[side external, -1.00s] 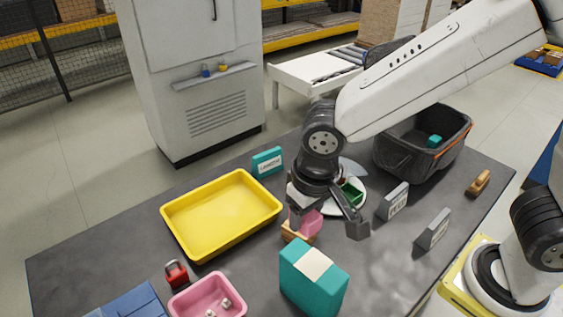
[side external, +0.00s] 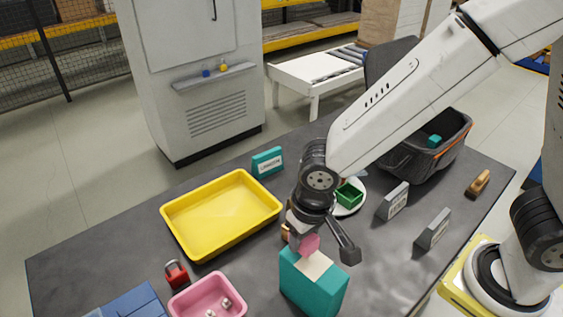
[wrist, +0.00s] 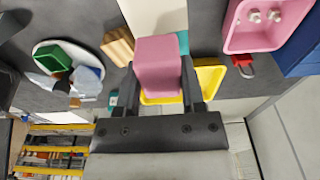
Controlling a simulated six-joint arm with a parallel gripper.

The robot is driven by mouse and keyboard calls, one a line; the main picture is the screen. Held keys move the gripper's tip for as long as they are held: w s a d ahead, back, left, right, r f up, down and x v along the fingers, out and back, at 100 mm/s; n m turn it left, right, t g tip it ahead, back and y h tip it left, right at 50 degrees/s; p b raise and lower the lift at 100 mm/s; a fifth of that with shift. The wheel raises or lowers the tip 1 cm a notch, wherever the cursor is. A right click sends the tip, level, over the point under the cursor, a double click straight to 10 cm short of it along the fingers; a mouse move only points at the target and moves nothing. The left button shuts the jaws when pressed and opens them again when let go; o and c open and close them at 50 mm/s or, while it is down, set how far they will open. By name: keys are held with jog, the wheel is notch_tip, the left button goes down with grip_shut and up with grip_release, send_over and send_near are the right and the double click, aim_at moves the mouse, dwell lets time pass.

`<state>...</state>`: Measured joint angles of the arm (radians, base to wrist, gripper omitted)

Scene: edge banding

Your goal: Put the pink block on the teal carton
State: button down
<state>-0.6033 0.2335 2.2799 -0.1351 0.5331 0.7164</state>
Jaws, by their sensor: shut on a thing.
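The pink block (side external: 306,243) is held in my gripper (side external: 303,236), over the far top edge of the teal carton (side external: 312,288). In the side view its lower part overlaps the carton's cream strip; I cannot tell whether they touch. The carton stands upright near the front of the table. In the wrist view the pink block (wrist: 158,65) sits between the two dark fingers of my gripper (wrist: 160,90), and the carton's pale top (wrist: 157,14) shows partly behind it.
A yellow tray (side external: 220,215) lies left, with a pink tray (side external: 208,297) and red padlock (side external: 176,274) in front of it. A wooden block (wrist: 117,45) is near the carton. A white plate with a green box (side external: 348,196) and grey signs (side external: 433,230) lie right.

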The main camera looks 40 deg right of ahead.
aim_at(311, 238)
jog(key=shift+f, duration=1.1)
jog(key=shift+f, duration=0.1)
jog(key=shift+c, duration=1)
grip_release()
jog(key=shift+r, duration=0.2)
jog(key=shift+s+r, duration=0.25)
jog(key=shift+r, duration=1.7)
jog(key=shift+s+r, duration=0.25)
jog(key=shift+r, duration=1.75)
jog(key=shift+s+r, duration=0.25)
jog(key=shift+r, duration=1.7)
jog(key=shift+d, duration=0.1)
jog(key=d+f, duration=0.4)
jog(key=d, duration=0.5)
jog(key=d+f+t, duration=0.1)
jog(key=d+f, duration=0.4)
jog(key=d, duration=0.4)
jog(key=shift+w+d, duration=0.2)
jog(key=shift+w, duration=0.1)
